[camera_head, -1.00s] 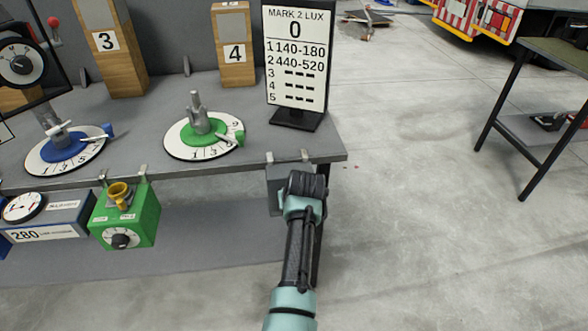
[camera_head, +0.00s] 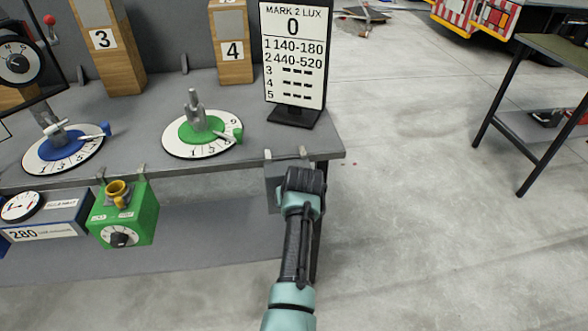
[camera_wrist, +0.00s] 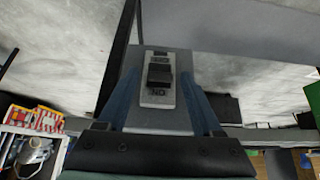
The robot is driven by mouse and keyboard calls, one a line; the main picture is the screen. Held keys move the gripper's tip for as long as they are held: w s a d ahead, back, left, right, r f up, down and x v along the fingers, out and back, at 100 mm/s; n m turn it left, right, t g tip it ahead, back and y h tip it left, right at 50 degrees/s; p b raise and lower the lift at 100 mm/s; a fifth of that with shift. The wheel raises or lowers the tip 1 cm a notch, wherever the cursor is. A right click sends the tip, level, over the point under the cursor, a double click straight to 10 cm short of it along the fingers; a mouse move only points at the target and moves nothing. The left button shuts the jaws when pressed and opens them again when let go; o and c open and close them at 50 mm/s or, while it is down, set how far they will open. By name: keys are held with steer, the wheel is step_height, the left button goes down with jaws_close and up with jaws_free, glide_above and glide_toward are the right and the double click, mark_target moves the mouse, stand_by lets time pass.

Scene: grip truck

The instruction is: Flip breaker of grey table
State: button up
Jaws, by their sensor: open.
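The grey table (camera_head: 135,125) fills the left of the head view. A grey breaker box (camera_head: 270,182) hangs at its front edge near the right corner, partly hidden by my gripper (camera_head: 305,180). In the wrist view the breaker box (camera_wrist: 181,62) shows a pale switch plate with a black breaker switch (camera_wrist: 160,73). An upside-down ON label is below the switch and a second label is above it. I cannot tell which way the switch is set. My gripper (camera_wrist: 160,84) is open, its bluish fingers to either side of the switch plate.
A green box (camera_head: 128,222) and a blue meter box (camera_head: 50,220) hang on the table's front edge. Green and blue dials, wooden blocks and a lux sign (camera_head: 294,60) stand on top. The floor to the right is clear up to another table (camera_head: 555,50).

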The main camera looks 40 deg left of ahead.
steer(key=p+v, duration=0.2)
steer(key=v, duration=1)
steer(key=shift+s+d+r, duration=0.15)
steer(key=shift+r, duration=0.1)
